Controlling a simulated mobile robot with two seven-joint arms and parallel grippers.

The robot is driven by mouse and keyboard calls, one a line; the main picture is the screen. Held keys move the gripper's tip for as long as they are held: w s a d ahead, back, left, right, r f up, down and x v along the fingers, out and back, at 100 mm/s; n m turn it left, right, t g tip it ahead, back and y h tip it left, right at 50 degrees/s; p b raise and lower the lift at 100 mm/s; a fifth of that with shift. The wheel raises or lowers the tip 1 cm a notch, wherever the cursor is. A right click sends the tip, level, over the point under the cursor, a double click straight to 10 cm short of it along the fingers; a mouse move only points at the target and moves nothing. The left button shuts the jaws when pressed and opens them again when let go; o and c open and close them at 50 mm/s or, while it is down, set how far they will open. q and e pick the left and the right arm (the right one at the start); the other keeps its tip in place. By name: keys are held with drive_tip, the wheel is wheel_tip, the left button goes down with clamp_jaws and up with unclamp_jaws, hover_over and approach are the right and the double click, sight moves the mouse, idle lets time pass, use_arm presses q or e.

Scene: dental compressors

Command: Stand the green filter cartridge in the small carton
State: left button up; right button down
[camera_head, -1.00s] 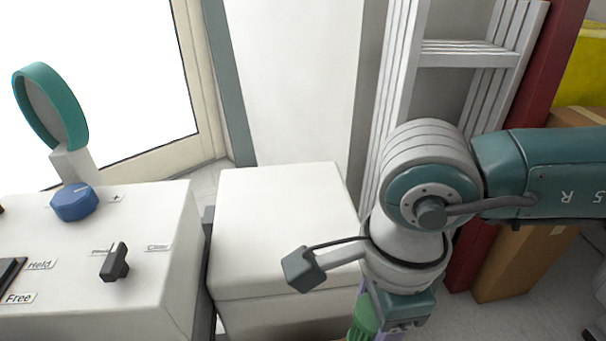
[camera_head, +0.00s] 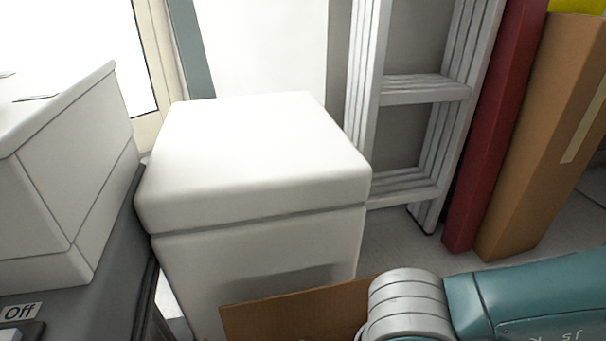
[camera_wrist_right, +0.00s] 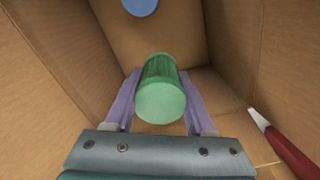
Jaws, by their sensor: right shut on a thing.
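The green filter cartridge (camera_wrist_right: 162,90) shows in the right wrist view, with its round end toward the camera. My right gripper (camera_wrist_right: 160,73) is shut on it, with a purple finger on each side. Brown cardboard walls of a carton (camera_wrist_right: 232,50) surround it. I cannot tell whether the cartridge's far end touches the bottom. In the head view a brown cardboard panel (camera_head: 290,315) shows at the lower edge, beside my right arm; the right gripper is hidden there. My left gripper is in neither view.
In the right wrist view a blue round thing (camera_wrist_right: 141,5) lies at the top and a red-handled tool (camera_wrist_right: 288,150) at the right. In the head view a white box-shaped unit (camera_head: 255,160) stands behind the panel. A ladder (camera_head: 425,90) and tall brown carton (camera_head: 535,130) stand behind.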

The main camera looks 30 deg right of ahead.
wheel_tip(320, 180, down, 10)
drive_tip(key=b, duration=0.6)
drive_tip(key=shift+b, duration=0.4)
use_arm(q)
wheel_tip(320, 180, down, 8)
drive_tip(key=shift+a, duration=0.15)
use_arm(e)
drive_tip(key=shift+r, duration=0.1)
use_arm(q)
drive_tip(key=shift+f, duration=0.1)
use_arm(e)
drive_tip(key=shift+c, duration=1.2)
unclamp_jaws()
use_arm(q)
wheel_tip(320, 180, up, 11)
drive_tip(key=p, duration=1.1)
use_arm(e)
wheel_tip(320, 180, up, 12)
drive_tip(key=shift+r, duration=0.1)
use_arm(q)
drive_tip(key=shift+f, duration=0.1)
